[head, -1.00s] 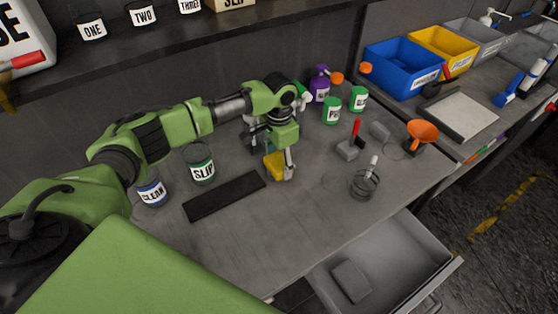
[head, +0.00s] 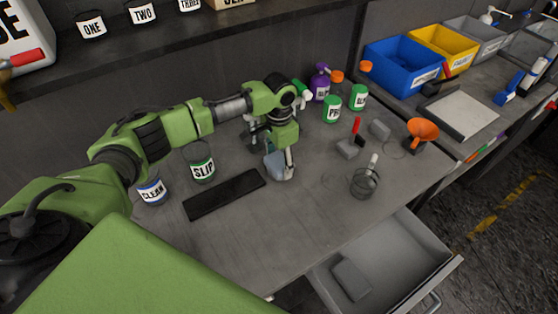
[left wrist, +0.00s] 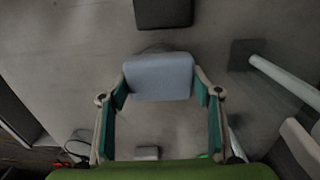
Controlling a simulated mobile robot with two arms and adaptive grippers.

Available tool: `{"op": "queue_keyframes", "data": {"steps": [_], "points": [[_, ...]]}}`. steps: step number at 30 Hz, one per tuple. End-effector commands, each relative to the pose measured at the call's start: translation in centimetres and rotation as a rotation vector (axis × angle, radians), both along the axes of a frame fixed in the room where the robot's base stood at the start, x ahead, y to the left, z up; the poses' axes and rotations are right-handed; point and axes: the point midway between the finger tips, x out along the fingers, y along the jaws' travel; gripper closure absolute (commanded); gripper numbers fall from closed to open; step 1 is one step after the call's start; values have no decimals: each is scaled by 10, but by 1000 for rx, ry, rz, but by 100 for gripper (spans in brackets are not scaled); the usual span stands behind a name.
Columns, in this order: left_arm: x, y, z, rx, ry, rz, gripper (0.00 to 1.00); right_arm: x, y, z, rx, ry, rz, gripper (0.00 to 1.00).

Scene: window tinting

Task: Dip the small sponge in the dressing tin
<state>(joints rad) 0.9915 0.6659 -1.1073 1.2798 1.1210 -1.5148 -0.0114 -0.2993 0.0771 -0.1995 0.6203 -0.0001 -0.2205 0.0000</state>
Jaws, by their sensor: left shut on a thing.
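My left gripper (head: 277,170) is low over the middle of the workbench, shut on a small block, the sponge (head: 277,165), which looks blue-grey. In the left wrist view the sponge (left wrist: 160,77) sits between the fingertips. Two tins, marked CLEAN (head: 152,192) and SLIP (head: 203,167), stand left of the gripper. Two green-labelled tins (head: 331,110) (head: 358,99) stand at the back right; their labels are hard to read. I cannot tell which tin is the dressing tin. My right gripper is not in view.
A black strip (head: 225,194) lies left of the gripper. An open drawer (head: 415,268) juts out in front. The bench front is mostly clear.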

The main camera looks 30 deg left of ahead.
Motion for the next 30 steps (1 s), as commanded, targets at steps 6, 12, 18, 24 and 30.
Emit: {"op": "queue_keyframes", "data": {"steps": [6,12,18,24,30], "points": [[0,0,-1,0,1,0,59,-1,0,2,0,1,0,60],[0,0,-1,1,1,0,59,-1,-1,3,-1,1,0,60],[-1,0,-1,1,2,0,59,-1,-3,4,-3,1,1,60],[-1,0,-2,1,2,0,59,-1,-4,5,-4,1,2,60],[-1,0,-2,1,3,0,59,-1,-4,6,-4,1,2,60]]}}
